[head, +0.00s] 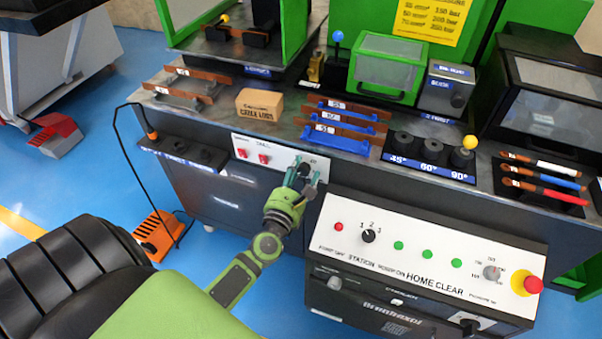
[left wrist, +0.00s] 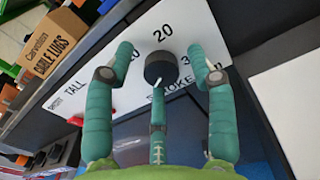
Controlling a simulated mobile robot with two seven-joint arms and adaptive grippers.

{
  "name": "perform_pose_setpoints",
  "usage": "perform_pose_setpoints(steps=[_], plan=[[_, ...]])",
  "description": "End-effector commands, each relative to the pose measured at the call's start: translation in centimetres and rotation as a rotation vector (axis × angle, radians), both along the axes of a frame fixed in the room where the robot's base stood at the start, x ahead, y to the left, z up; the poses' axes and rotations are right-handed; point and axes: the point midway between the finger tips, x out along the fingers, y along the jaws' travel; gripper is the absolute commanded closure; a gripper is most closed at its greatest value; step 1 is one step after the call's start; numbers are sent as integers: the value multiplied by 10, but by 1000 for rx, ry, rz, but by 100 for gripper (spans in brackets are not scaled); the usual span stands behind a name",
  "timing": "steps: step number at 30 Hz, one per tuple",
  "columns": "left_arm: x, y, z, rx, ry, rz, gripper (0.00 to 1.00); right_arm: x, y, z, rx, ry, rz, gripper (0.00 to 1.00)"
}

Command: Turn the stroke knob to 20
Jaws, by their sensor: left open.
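The stroke knob (left wrist: 160,68) is a dark round knob on a white panel (left wrist: 103,75). In the left wrist view the number 20 stands just above it, with partly covered numbers to its left and right and the word STROKE below, partly hidden. My left gripper (head: 300,179) is open at this panel in the head view. In the left wrist view its two outer fingers stand apart on either side of the knob, and a middle finger (left wrist: 157,125) reaches up below it. I cannot tell whether any finger touches the knob, or where its pointer aims. My right gripper is out of view.
Two red switches (head: 252,156) sit left on the same panel. A cardboard box of cable lugs (head: 260,106) stands on the bench behind. To the right is a sloped control panel (head: 400,225) with buttons, a station knob and a red emergency stop (head: 532,285).

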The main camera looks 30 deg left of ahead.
Motion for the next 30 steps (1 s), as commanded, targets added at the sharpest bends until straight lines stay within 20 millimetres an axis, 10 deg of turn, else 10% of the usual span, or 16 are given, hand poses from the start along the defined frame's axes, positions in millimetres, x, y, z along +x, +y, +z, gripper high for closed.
perform_pose_setpoints(steps=[5, 30], plan=[[0, 0, 0, 1, -1, 0, 100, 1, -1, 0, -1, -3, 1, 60], [1, -1, 5, 137, 25, 0, 100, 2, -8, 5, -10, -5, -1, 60]])
